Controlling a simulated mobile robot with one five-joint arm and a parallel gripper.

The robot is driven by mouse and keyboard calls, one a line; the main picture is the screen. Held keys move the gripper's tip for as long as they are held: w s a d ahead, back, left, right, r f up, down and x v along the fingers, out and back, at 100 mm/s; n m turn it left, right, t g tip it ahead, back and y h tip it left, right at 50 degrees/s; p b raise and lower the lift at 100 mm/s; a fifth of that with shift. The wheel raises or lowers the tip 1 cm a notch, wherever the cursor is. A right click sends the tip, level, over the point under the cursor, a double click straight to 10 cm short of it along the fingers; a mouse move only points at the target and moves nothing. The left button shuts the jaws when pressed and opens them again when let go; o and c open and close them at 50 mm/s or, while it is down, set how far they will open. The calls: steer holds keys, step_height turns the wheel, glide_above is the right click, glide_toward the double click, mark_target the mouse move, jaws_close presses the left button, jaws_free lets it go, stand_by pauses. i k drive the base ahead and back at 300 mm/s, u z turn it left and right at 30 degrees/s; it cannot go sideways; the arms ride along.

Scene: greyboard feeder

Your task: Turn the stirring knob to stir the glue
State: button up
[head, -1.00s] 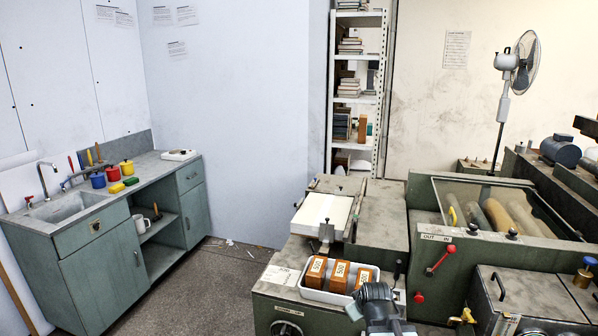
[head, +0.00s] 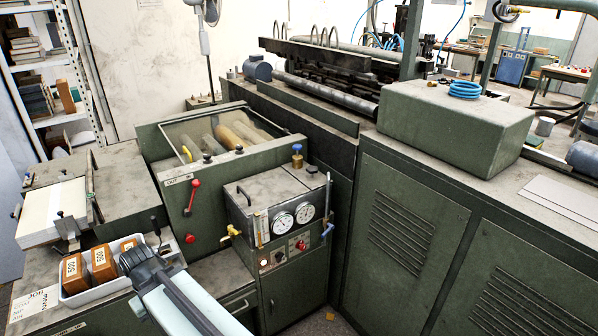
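A green box-shaped unit (head: 268,205) stands right of centre, with two round white gauges (head: 283,220) on its front. Below the gauges is a small panel with a red knob (head: 301,245) and a round dial (head: 264,262). A yellow tap (head: 231,232) sticks out at left and a blue-handled tap (head: 327,230) at right. I cannot tell which of these is the stirring knob. My arm reaches up from the bottom edge, and its dark end (head: 142,265) is beside the white tray. The gripper's fingers cannot be made out.
The white tray (head: 84,296) holds orange-brown blocks marked 500 (head: 103,263). Behind is a roller trough (head: 215,150) with a red lever (head: 191,197). A white board stack (head: 52,212) lies left. A long green cabinet (head: 405,240) fills the right. Open floor shows at bottom centre.

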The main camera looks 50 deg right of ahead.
mark_target(311, 169)
steer(key=z, duration=1.55)
